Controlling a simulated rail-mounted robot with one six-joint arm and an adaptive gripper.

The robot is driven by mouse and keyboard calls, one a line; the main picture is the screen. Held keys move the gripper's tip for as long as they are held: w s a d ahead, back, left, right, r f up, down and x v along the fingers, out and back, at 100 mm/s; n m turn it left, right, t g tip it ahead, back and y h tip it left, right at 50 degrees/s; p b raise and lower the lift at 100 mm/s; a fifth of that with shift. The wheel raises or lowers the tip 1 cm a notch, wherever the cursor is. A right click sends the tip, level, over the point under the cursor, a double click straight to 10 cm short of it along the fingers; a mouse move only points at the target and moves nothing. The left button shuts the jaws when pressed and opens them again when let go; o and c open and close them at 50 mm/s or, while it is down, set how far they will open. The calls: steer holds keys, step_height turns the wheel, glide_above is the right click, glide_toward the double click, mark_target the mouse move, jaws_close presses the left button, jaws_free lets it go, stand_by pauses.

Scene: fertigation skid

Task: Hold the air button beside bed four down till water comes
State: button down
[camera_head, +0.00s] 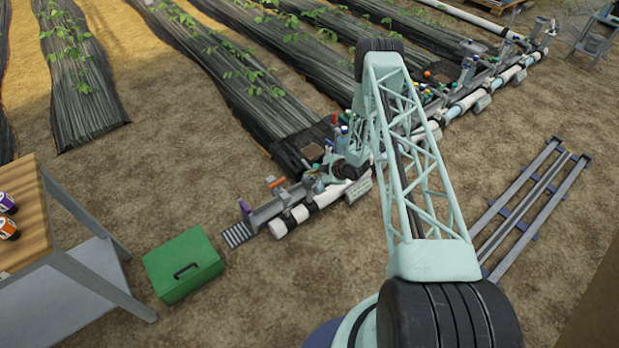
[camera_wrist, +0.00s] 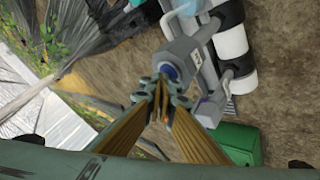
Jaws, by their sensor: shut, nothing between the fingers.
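In the wrist view a blue round button (camera_wrist: 169,72) sits on the end of a grey housing (camera_wrist: 188,52) that carries a small label, too small to read. My gripper (camera_wrist: 163,88) is shut and empty, its fingertips together right at the button's lower edge in the picture. I cannot tell whether they touch the button or stop just short, nor whether it is pressed. In the head view my arm reaches down to the near end of the pipe skid (camera_head: 296,214), and my own links hide the button. No water shows.
Black-covered beds (camera_head: 85,85) with seedlings run away from the skid. A green box (camera_head: 183,264) lies on the soil to the left, and a wooden-topped table (camera_head: 22,222) stands beyond it. Metal rails (camera_head: 525,205) lie on the right. Other valves and fittings crowd the pipe.

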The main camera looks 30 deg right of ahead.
steer(key=shift+r, duration=0.2)
stand_by(0.6)
steer(key=shift+r, duration=0.6)
steer(key=shift+r+p, duration=0.15)
steer(key=shift+p, duration=0.15)
steer(key=shift+r+p, duration=0.95)
steer(key=shift+r, duration=1.4)
steer(key=shift+r, duration=0.1)
